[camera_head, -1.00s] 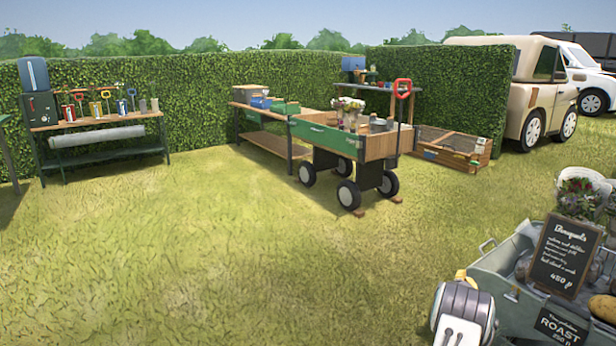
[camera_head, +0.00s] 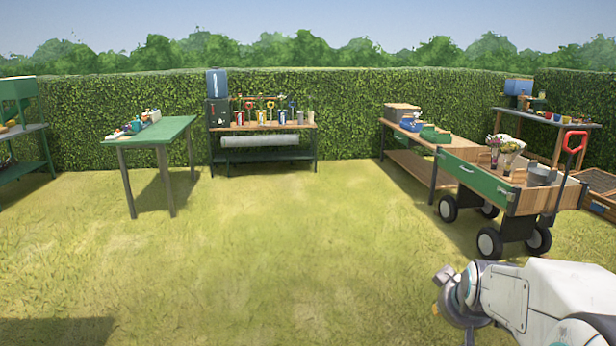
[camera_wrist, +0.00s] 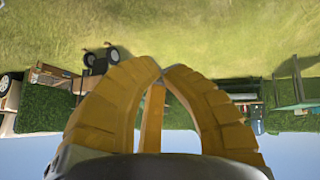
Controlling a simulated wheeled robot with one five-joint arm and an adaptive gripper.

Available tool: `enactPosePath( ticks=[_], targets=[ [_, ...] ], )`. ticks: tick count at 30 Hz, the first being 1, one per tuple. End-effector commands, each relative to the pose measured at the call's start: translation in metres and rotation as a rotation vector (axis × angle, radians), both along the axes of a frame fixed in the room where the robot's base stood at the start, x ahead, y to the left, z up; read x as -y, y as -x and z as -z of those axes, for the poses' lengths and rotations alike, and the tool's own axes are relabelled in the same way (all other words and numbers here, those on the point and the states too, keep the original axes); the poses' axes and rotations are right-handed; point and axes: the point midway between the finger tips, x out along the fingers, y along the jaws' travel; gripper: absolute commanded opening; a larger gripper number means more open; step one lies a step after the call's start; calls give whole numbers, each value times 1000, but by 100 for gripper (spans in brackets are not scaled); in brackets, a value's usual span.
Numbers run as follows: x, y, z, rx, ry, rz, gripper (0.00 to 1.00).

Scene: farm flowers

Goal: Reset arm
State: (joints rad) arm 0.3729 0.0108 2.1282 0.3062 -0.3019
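My white arm reaches in from the lower right of the head view. The end of the arm (camera_head: 455,295) is over the grass, and its fingers are mostly hidden there. In the wrist view, my gripper (camera_wrist: 162,72) shows its yellow fingers curving together, with the tips meeting. It is shut with nothing between the fingers. The wrist view is upside down, with grass at the top and sky at the bottom.
A green wheeled cart (camera_head: 478,177) with flowers and a bucket stands at the right, near my arm. A green table (camera_head: 165,132), a tool bench (camera_head: 262,127) and a wooden workbench (camera_head: 405,170) stand before the hedge (camera_head: 345,120). The middle grass is open.

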Motion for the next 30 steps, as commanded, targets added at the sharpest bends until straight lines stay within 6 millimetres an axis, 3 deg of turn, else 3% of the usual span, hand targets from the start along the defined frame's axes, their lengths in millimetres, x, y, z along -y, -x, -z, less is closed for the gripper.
enactPosePath(
  ticks=[1,6,9,15,21,30],
  targets=[
    [-28,20,-31,-25,-29,-23,0],
    [-94,91,-66,-142,-122,-64,0],
    [-120,132,-79,-204,-157,-81,0],
    [-147,192,-91,-302,-197,-99,0],
    [-155,219,-93,-347,-211,-104,0],
    [-155,219,-93,-347,-211,-104,0]
  ],
)
